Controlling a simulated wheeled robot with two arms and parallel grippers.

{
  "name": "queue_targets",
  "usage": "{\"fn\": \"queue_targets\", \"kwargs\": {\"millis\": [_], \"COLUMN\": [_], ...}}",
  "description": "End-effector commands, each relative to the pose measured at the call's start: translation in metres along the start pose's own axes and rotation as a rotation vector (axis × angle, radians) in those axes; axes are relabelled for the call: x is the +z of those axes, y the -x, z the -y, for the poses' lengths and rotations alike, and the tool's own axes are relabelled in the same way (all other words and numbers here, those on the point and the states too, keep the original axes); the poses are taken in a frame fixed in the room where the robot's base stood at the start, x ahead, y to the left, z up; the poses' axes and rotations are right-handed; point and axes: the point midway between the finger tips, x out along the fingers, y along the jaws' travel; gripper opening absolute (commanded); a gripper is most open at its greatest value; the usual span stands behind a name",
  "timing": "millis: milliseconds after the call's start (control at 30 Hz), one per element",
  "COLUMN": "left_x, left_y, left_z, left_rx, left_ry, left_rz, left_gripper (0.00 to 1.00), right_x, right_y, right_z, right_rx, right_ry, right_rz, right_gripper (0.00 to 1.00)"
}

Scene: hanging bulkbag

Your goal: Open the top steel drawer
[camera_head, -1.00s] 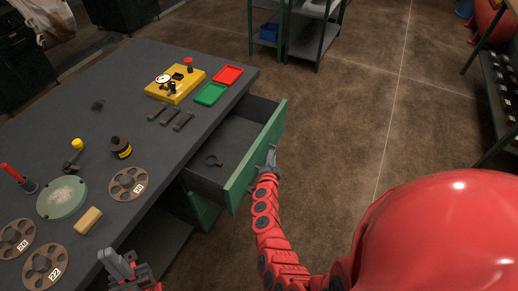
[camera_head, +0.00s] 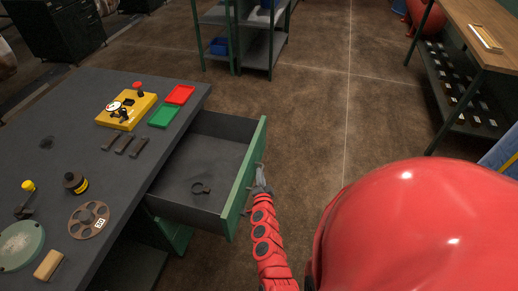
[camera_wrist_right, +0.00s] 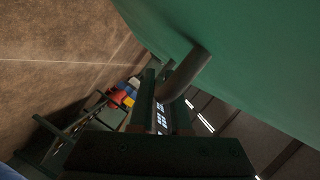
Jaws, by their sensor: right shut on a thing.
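My right gripper (camera_head: 261,177) is at the outer side of this panel, shut on the drawer handle. My left gripper is out of view.
The bench top (camera_head: 120,160) holds a yellow fixture (camera_head: 127,110), red and green trays (camera_head: 163,116), reels and small tools. Open brown floor (camera_head: 310,110) lies right of the drawer. A shelf rack (camera_head: 240,40) and a wooden-topped table (camera_head: 490,40) stand farther off.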

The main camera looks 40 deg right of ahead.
Motion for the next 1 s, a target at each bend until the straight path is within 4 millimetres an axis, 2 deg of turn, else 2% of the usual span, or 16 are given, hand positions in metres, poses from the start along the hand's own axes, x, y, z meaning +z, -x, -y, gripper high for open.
{"fn": "queue_targets", "kwargs": {"millis": [67,100,233,533,667,767,1000], "left_x": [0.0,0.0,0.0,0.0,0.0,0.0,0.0], "left_y": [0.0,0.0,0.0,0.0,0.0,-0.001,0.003], "left_z": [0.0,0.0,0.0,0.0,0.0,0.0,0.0], "left_rx": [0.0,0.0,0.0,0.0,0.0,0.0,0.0], "left_ry": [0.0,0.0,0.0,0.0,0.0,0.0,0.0], "left_rz": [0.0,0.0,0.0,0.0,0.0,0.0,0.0], "left_gripper": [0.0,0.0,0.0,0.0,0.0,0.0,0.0], "right_x": [0.0,0.0,0.0,0.0,0.001,0.001,0.001], "right_y": [0.0,0.0,0.0,0.0,0.008,0.021,0.071], "right_z": [0.0,0.0,0.0,0.0,0.0,-0.001,-0.002], "right_rx": [0.0,0.0,0.0,0.0,0.0,0.001,0.002], "right_ry": [0.0,0.0,0.0,0.0,-0.001,-0.001,-0.001], "right_rz": [-0.001,-0.001,-0.001,0.0,0.001,0.003,-0.001], "right_gripper": [0.0,0.2,0.44,0.45,0.45,0.45,0.45]}}
